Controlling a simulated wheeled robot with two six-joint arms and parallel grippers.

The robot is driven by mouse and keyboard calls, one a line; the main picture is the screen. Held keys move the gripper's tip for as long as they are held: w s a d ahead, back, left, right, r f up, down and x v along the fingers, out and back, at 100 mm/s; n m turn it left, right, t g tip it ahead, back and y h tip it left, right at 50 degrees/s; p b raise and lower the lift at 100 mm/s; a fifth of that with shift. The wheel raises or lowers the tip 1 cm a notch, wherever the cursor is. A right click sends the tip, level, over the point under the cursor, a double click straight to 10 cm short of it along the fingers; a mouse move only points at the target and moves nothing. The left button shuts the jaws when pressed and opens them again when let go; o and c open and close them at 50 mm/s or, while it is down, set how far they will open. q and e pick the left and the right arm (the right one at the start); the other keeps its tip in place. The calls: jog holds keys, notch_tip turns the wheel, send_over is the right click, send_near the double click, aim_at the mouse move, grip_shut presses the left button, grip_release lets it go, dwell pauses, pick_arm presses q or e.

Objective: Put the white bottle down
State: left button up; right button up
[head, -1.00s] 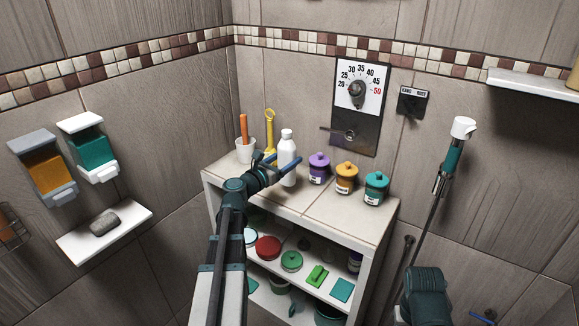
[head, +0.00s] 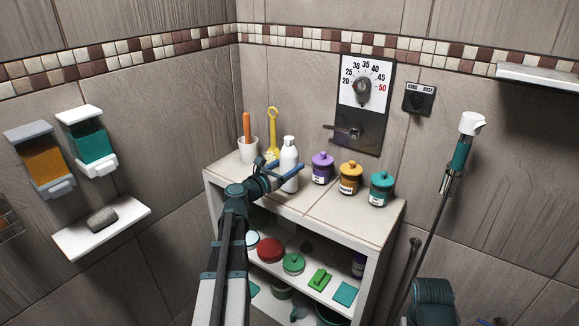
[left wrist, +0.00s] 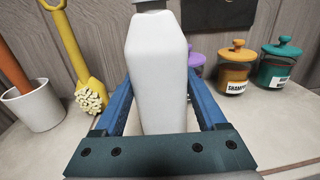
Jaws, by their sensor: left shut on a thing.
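The white bottle (head: 289,158) is upright over the top of the shelf unit, between the yellow brush and the purple jar. My left gripper (head: 281,170) is shut on it, with blue fingers on both sides. In the left wrist view the white bottle (left wrist: 158,70) fills the space between the fingers (left wrist: 160,105). The bottle's base is hidden there by the gripper, and I cannot tell whether it touches the top. Of my right gripper only a bit of blue shows at the bottom edge of the head view.
On the shelf top (head: 330,212) stand a cup (head: 248,152) with an orange handle, a yellow brush (head: 273,125), and purple (head: 322,170), orange (head: 350,180) and teal (head: 381,190) jars. The front of the top is clear. Lower shelves hold several items.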

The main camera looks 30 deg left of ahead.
pick_arm(q)
jog(key=shift+f+b, duration=0.45)
jog(key=shift+f, duration=0.15)
jog(key=o, duration=1.6)
jog(key=shift+r, duration=0.1)
jog(key=shift+r+p, duration=0.25)
jog(key=shift+p, duration=0.05)
jog(key=shift+r+p, duration=0.45)
jog(key=s, duration=0.4)
jog(key=s+a, duration=0.1)
jog(key=s, duration=0.3)
jog(key=s+a, duration=0.1)
jog(key=s, duration=0.3)
jog(key=shift+f, duration=0.1)
